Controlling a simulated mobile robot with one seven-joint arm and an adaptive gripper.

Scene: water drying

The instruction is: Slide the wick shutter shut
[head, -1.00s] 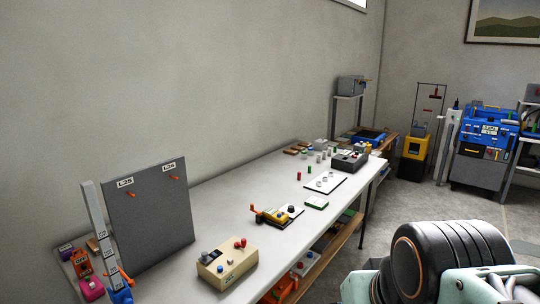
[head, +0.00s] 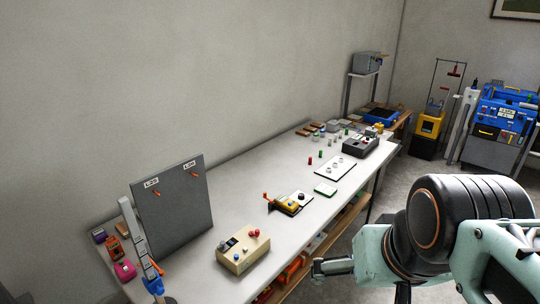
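I cannot make out for certain which thing is the wick shutter. My mint and black arm fills the lower right. A small mint and dark end piece (head: 332,268) juts left from it, in front of the bench edge; it may be part of my gripper, but no fingers show clearly. It appears apart from everything on the bench.
A grey upright board (head: 180,215) with two orange pegs and a labelled upright post (head: 140,236) stand at the near left. A yellow stand (head: 428,127) and a blue cabinet (head: 500,113) are at the back right.

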